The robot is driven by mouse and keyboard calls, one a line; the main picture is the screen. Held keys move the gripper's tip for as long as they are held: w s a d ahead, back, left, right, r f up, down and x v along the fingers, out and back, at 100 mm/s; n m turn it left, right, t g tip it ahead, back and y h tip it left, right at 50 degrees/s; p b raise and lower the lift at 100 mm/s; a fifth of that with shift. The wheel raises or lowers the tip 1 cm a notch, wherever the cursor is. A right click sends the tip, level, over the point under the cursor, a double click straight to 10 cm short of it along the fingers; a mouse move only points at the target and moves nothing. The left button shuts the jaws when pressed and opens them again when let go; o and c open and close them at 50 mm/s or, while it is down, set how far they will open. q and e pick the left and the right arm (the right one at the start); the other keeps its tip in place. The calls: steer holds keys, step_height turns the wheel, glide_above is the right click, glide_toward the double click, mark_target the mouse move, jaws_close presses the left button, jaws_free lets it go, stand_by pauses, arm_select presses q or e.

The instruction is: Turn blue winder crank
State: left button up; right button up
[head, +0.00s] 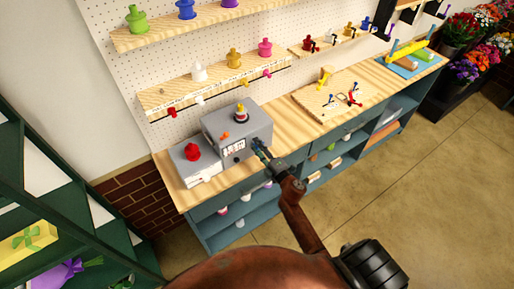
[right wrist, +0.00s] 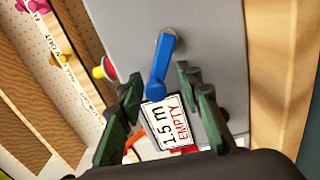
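The blue winder crank (right wrist: 164,62) sits on the front face of the grey winder box (right wrist: 120,30). In the head view, my right gripper (head: 259,147) is at the right front of the grey box (head: 245,122) and hides the crank. My left gripper is not in view.
A red knob (head: 192,152) tops a lower grey unit left of the box. A yellow and red spool (head: 241,113) stands on the box. A wooden board (head: 318,104) with small cranks lies to the right on the bench. Shelves with coloured spools hang behind.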

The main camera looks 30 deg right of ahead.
steer(key=shift+s+a+f, duration=0.1)
steer(key=shift+a, duration=0.05)
steer(key=shift+s, duration=0.2)
steer(key=s+d, duration=0.1)
steer(key=s, duration=1)
steer(key=shift+s, duration=0.25)
